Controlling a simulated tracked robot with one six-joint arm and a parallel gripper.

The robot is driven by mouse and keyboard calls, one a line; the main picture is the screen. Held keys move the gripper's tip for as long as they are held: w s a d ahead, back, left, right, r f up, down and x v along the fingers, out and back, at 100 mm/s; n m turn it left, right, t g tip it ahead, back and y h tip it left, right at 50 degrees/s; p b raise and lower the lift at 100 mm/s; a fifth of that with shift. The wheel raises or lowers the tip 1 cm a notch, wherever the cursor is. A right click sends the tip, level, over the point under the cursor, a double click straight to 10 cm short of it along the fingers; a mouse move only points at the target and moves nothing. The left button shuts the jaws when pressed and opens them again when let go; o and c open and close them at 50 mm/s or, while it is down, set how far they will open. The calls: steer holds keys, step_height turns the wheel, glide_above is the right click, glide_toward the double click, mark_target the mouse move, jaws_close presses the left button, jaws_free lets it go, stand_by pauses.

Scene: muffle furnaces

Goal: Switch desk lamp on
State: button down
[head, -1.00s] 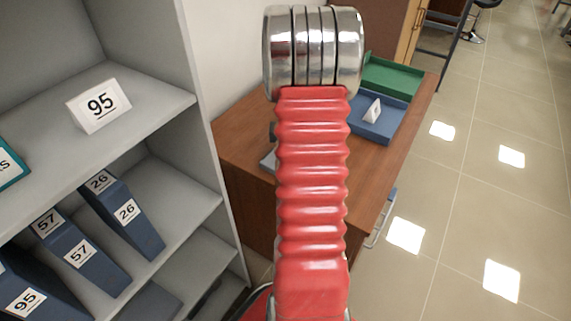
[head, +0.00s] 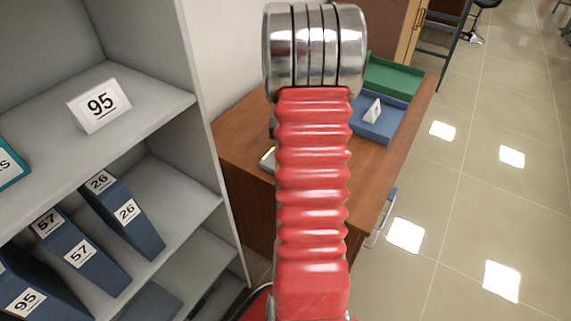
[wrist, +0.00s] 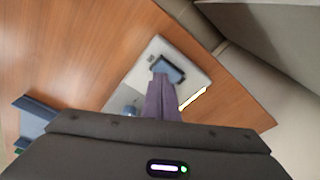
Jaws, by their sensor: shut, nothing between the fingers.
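In the wrist view a pale, plate-like lamp base (wrist: 197,76) lies on the brown desk. It bears a dark-framed rocker switch (wrist: 170,67) with a bluish face. My gripper (wrist: 161,76) is shut and empty, with its purple-grey fingertips over the near edge of the switch. I cannot tell whether they touch it. A bright, yellow-edged strip (wrist: 193,98) glows along the base's side, right of the fingers. In the head view a piece of the lamp base (head: 267,159) shows left of my red arm, with a bright edge. My arm hides the rest of the lamp and my gripper.
The desk (head: 240,135) also holds a blue tray (head: 382,128) with a white tag and a green tray (head: 395,78). A grey shelf (head: 165,105) with blue binders and number cards stands close on the left. Open tiled floor lies to the right.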

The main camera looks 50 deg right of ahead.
step_height(320, 180, up, 10)
stand_by(1.5)
steer(key=shift+a, duration=0.1)
stand_by(0.5)
steer(key=s+a+r+n+t, duration=0.1)
steer(key=s+a+r+n, duration=0.1)
steer(key=a, duration=1.2)
steer(key=s+a+r+n+t+y, duration=0.1)
steer(key=a+r+n, duration=0.4)
steer(key=a, duration=0.9)
steer(key=s+a+r+n+t, duration=0.2)
steer(key=s+a+r+n, duration=0.2)
steer(key=a, duration=1)
steer(key=shift+a+r+t, duration=0.2)
steer(key=shift+r+t, duration=0.1)
steer(key=shift+r, duration=0.3)
steer(key=shift+d, duration=0.15)
